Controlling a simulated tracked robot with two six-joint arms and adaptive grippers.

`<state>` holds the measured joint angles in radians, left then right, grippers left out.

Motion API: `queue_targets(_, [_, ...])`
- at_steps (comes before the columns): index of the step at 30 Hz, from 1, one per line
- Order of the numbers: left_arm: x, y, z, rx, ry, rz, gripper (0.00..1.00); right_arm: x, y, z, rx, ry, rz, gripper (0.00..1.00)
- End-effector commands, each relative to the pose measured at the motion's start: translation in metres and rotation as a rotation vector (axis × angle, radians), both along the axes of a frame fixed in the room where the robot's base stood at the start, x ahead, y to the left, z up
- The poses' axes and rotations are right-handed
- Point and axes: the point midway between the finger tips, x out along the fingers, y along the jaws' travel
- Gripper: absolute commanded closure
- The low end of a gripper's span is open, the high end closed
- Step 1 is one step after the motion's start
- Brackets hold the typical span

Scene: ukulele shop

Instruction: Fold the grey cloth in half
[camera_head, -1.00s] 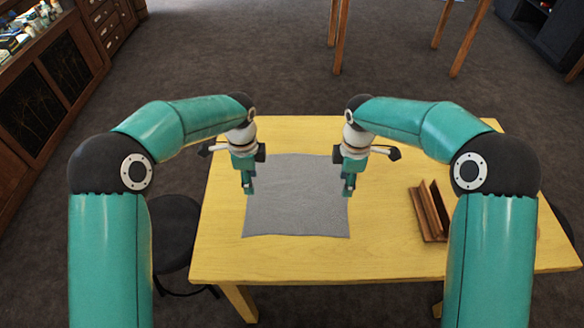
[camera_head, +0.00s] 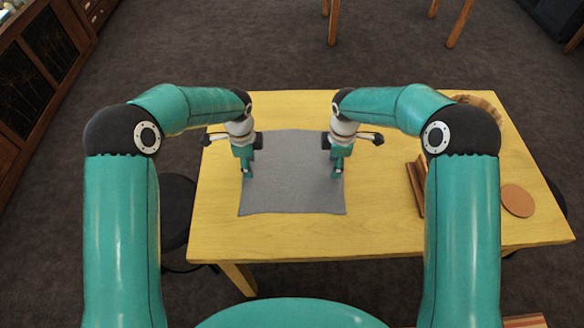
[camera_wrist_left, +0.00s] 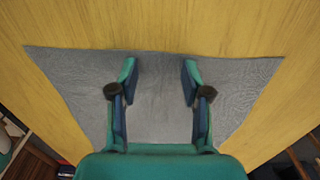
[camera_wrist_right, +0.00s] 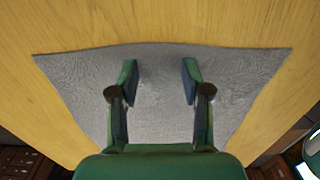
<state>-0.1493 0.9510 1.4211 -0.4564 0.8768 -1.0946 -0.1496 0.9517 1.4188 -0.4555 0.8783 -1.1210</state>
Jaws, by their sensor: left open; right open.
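The grey cloth (camera_head: 290,180) lies flat and spread out on the yellow table, roughly square. My left gripper (camera_head: 247,175) is open and empty over the cloth's left edge. My right gripper (camera_head: 337,172) is open and empty over its right edge. In the left wrist view the cloth (camera_wrist_left: 158,75) lies beneath the open fingers (camera_wrist_left: 158,72), one edge running beyond the fingertips. In the right wrist view the cloth (camera_wrist_right: 160,80) likewise lies under the open fingers (camera_wrist_right: 158,72). I cannot tell whether any fingertip touches it. My arms hide little of the cloth.
The yellow table (camera_head: 300,240) is bare around the cloth. A brown wooden stand (camera_head: 416,185) is partly hidden by my right arm. A round brown disc (camera_head: 517,200) lies to its right, and a woven round item (camera_head: 480,105) is at the back right. A dark stool (camera_head: 177,205) stands left.

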Motion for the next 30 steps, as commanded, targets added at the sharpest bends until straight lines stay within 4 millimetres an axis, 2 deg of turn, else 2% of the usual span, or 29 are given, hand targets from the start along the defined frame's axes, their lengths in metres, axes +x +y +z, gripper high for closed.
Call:
queue_targets(12, [-0.0001,0.0002,-0.0043,0.0,0.0,0.0,0.53,0.0001,0.0,-0.0042,0.0,0.0,0.0,0.53])
queue_targets(27, [-0.0008,0.0,-0.0053,0.001,0.003,-0.001,0.94,-0.0005,-0.0002,-0.005,-0.001,0.002,0.001,0.94])
queue_targets(30, [-0.0009,0.0,-0.0058,0.001,0.003,-0.001,1.0,-0.0006,-0.0003,-0.0057,-0.001,0.002,0.0,1.0])
